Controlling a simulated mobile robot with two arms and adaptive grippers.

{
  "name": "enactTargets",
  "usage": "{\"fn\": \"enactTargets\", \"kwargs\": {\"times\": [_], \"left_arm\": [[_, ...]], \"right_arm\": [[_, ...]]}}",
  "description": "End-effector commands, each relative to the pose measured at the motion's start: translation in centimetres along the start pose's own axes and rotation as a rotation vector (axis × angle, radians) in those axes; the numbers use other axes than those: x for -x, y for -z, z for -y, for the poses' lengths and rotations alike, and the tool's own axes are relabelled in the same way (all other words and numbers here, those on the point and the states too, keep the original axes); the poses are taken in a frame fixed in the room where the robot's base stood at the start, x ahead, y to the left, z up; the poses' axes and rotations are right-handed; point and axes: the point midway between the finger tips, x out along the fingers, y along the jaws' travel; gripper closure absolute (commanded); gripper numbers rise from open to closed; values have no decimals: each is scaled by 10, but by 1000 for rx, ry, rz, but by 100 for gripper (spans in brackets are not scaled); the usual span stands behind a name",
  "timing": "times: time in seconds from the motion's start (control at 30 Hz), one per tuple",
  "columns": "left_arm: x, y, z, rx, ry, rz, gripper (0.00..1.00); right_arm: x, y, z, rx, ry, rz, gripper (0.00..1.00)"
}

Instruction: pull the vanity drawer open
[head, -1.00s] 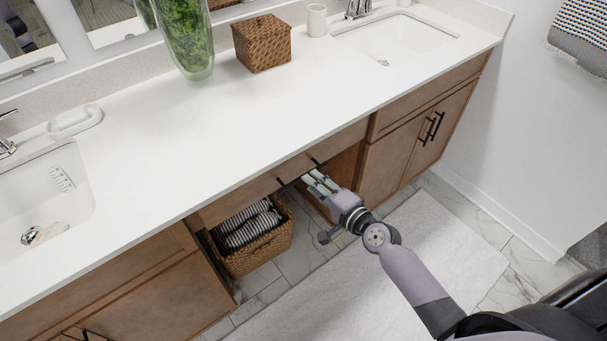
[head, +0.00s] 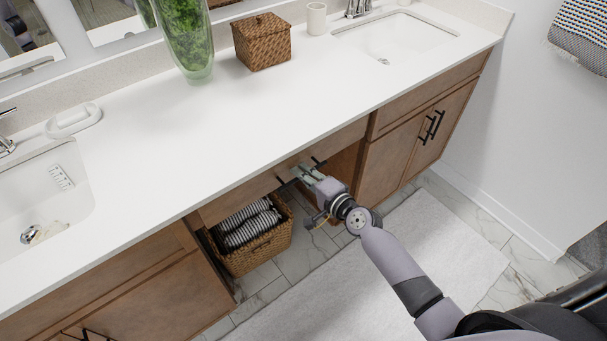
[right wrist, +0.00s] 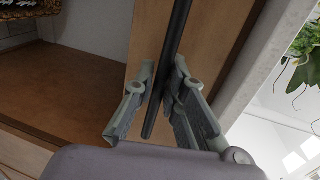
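The vanity drawer (head: 243,200) is the wooden front under the middle of the white counter, and it looks closed. Its dark bar handle (head: 319,163) is partly hidden by my right gripper (head: 306,172), which is at the drawer front. In the right wrist view the handle (right wrist: 176,45) runs between the two fingers of my right gripper (right wrist: 160,105). The fingers are apart, with a gap to the left of the bar. Whether the right finger touches it I cannot tell. My left gripper is not in view.
A wicker basket (head: 262,251) with striped towels stands in the open space under the drawer. Cabinet doors (head: 402,150) flank it on the right. A pale rug (head: 375,285) lies on the floor in front. A vase, a woven box and a cup stand on the counter (head: 210,135).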

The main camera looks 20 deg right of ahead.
Motion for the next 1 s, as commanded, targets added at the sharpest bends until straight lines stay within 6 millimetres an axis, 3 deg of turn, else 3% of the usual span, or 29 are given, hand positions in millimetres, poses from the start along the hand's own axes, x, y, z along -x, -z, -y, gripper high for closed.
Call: {"fn": "enactTargets", "kwargs": {"times": [0.13,1.0], "left_arm": [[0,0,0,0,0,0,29],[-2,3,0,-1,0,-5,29]], "right_arm": [[0,0,0,0,0,0,100],[-1,3,-1,1,-2,0,100]]}}
